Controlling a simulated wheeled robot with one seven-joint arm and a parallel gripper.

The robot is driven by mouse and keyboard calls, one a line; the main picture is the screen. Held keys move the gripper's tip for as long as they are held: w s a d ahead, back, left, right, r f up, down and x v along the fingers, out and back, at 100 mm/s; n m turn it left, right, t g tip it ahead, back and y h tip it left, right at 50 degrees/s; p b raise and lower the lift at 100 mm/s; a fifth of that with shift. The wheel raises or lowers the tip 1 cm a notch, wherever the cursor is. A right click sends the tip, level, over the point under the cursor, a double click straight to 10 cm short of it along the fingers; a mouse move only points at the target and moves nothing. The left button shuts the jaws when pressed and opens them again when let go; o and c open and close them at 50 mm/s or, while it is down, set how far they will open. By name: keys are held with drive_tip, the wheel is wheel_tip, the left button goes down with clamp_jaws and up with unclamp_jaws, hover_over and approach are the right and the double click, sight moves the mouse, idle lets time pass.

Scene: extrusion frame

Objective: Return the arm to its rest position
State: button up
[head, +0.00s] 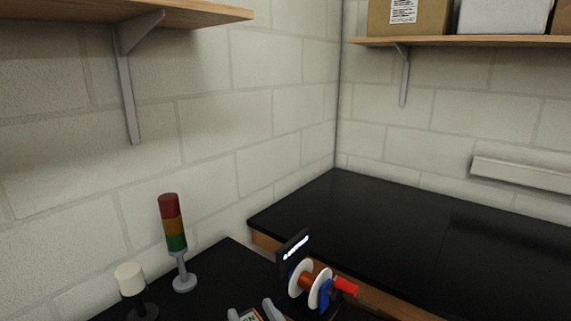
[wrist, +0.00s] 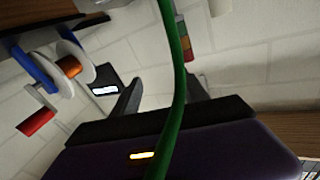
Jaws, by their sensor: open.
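My gripper (wrist: 160,84) shows in the wrist view, with its two dark fingers spread apart above a black and purple body with a small orange light. It is open, and I see nothing clamped between the fingers. A green cable-like strip (wrist: 177,60) runs down the wrist view, close to the camera and across the gripper body; I cannot tell whether it touches. I cannot make out my gripper for sure in the head view.
A red-amber-green signal tower (head: 172,225) and a white-capped post (head: 131,280) stand on the black bench (head: 215,262). A spool holder (head: 312,284) with a red end stands at its right edge. Wooden shelves (head: 190,14) hang above. The far black worktop (head: 400,225) looks clear.

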drive_tip(key=s+d+f+m+h, duration=0.1)
drive_tip(key=s+d+f+h, duration=0.1)
drive_tip(key=s+d, duration=0.6)
drive_tip(key=s+d+f+m+g+h, duration=0.1)
drive_tip(key=s+d+f+h, duration=0.2)
drive_tip(key=s+d, duration=0.6)
drive_tip(key=s+d+f+m+h, duration=0.2)
drive_tip(key=s+d, duration=0.6)
drive_tip(key=s, duration=1.2)
drive_tip(key=shift+s+d+f+h, duration=0.3)
drive_tip(key=shift+f+h, duration=0.35)
drive_tip(key=shift+h, duration=0.35)
